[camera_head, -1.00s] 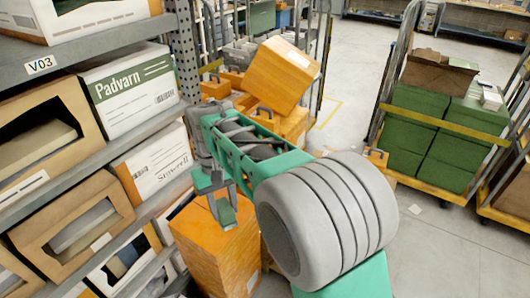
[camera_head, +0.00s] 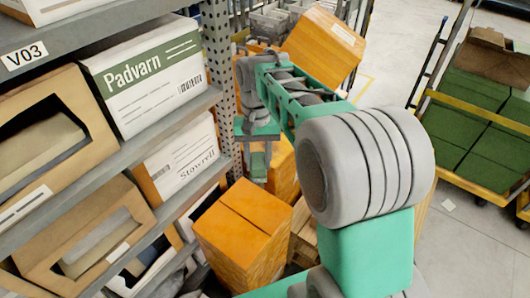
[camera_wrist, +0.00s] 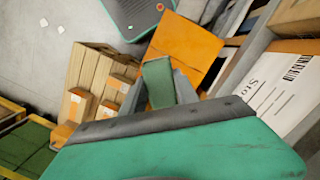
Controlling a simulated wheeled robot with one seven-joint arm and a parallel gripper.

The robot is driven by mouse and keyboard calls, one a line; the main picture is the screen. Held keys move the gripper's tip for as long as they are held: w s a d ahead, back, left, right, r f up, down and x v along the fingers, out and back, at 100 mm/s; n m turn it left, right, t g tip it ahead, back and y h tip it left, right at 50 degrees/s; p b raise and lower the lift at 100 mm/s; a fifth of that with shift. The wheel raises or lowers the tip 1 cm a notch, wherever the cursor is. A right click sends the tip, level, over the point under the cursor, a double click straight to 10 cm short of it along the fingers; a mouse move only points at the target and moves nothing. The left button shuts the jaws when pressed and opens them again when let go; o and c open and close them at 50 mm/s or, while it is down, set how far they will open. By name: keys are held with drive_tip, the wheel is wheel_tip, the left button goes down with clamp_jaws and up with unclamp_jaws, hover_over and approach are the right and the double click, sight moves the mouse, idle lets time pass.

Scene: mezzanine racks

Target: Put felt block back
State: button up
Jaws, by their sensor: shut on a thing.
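My gripper (camera_head: 259,158) hangs below the wrist in the head view, in front of the rack's perforated post and above an orange box. It is shut on a small dark green felt block (camera_head: 259,165). In the wrist view the block (camera_wrist: 158,82) stands out between the grey fingers (camera_wrist: 170,88), seen against the orange box. Its far end is clear of any surface as far as I can see. The fingers' contact faces are partly hidden.
At left is a shelf rack (camera_head: 170,122) with a Padvarn box (camera_head: 146,75), a Stowrell box (camera_head: 181,160) and open-fronted brown bins (camera_head: 85,235). The orange box (camera_head: 240,232) stands beside the rack. A cart of green boxes (camera_head: 480,130) stands right.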

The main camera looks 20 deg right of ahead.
drive_tip(key=w+d+f+m+t, duration=0.1)
drive_tip(key=w+d+f+m, duration=0.3)
drive_tip(key=w+f+m, duration=0.2)
drive_tip(key=w+d+f+m+t+b, duration=0.1)
drive_tip(key=w+d+f+m, duration=0.3)
drive_tip(key=w+m, duration=0.5)
drive_tip(key=w+d+f+m+t+b, duration=0.1)
drive_tip(key=w+d+f+m, duration=0.4)
drive_tip(key=m, duration=0.6)
drive_tip(key=shift+w+f, duration=0.7)
drive_tip(key=shift+w, duration=0.2)
drive_tip(key=shift+w+f, duration=0.7)
drive_tip(key=shift+w, duration=0.2)
drive_tip(key=shift+w+f, duration=0.2)
drive_tip(key=shift+f, duration=0.1)
wheel_tip(320, 180, down, 2)
drive_tip(key=shift+f+p, duration=0.2)
drive_tip(key=shift+p, duration=0.25)
drive_tip(key=shift+f, duration=0.55)
drive_tip(key=o, duration=1.2)
